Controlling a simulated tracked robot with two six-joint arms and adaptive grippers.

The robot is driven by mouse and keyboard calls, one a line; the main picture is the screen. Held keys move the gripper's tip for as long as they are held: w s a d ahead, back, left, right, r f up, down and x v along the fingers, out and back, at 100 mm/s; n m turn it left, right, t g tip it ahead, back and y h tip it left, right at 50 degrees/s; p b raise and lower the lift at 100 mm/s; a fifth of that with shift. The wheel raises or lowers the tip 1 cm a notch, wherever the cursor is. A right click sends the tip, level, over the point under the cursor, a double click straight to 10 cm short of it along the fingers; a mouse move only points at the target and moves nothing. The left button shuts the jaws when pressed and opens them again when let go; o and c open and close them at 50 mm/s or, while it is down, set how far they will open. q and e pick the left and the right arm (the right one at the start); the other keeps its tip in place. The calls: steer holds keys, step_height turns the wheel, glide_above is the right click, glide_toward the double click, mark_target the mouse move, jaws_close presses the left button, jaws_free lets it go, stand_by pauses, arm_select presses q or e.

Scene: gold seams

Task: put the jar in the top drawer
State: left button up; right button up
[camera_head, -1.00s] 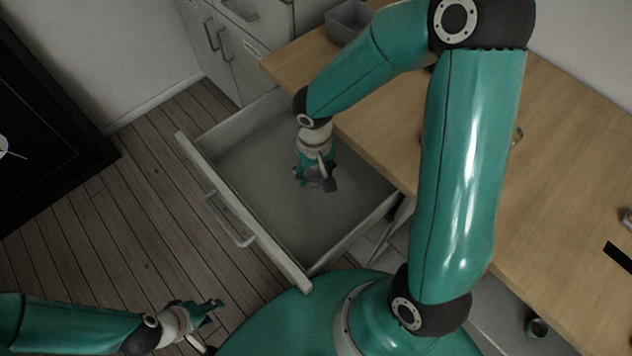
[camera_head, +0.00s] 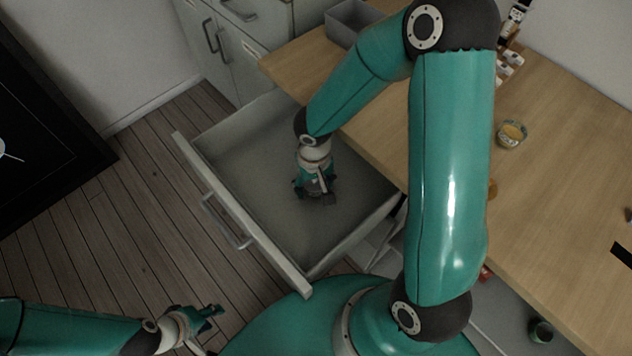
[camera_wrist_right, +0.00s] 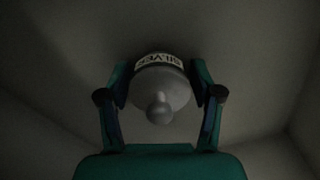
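The jar (camera_wrist_right: 160,88) is grey with a round knob on its lid and a pale label with dark letters, seen upside down in the right wrist view. My right gripper (camera_head: 315,195) is inside the open drawer (camera_head: 240,215), whose grey floor is otherwise bare. In the right wrist view its fingers (camera_wrist_right: 160,75) lie against both sides of the jar, so it looks shut on it. In the head view the jar is mostly hidden by the gripper; I cannot tell whether it touches the drawer floor. My left gripper (camera_head: 212,328) is open and empty at the lower left, outside the drawer.
The wooden table (camera_head: 560,200) runs beside the drawer's right edge. A small bowl (camera_head: 512,134) and a grey bin (camera_head: 345,25) stand on it. A green cup (camera_head: 540,330) is low at the right. Grey cabinets (camera_head: 240,40) stand behind the drawer.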

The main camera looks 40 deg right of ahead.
steer(key=shift+o, duration=0.9)
steer(key=shift+r, duration=0.1)
steer(key=shift+r+p, duration=0.2)
steer(key=shift+p, duration=0.1)
step_height(320, 180, up, 10)
steer(key=shift+r+p, duration=0.1)
steer(key=shift+p, duration=1.1)
steer(key=shift+r, duration=0.75)
steer(key=shift+s, duration=0.1)
